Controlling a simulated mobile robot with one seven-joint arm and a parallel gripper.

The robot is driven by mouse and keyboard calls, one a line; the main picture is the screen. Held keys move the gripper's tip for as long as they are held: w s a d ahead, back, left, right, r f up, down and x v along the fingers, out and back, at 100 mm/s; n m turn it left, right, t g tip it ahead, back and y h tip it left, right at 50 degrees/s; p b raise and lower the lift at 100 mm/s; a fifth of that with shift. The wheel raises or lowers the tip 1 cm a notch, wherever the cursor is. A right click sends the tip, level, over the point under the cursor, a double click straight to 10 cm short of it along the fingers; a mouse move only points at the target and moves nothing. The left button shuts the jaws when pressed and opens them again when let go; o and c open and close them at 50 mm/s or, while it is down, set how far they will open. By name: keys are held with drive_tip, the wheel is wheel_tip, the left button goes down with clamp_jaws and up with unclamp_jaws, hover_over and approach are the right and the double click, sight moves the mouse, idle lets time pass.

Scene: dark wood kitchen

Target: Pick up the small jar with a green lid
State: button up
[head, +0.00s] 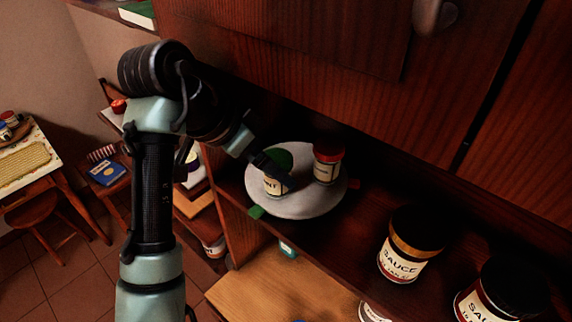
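The small jar with a green lid (275,187) stands on a round white plate (297,209) on the dark wooden shelf. Its green lid and the lower part of its pale label show. My gripper (279,172) reaches in from the upper left, and a dark finger crosses in front of the jar just below the lid. The other finger is hidden, so I cannot tell whether the gripper grips the jar or only stands around or beside it. The jar looks upright.
A red-lidded jar (327,168) stands on the plate, close on the right. Two dark-lidded sauce jars, one nearer the middle (401,262) and one at the right edge (478,307), stand on the shelf. Cabinet doors (330,60) rise close above.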

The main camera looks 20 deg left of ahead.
drive_tip(key=p+x, duration=0.2)
drive_tip(key=x, duration=0.4)
drive_tip(key=shift+d+r, duration=0.1)
drive_tip(key=shift+d, duration=0.05)
drive_tip(key=shift+w, duration=0.1)
clamp_jaws()
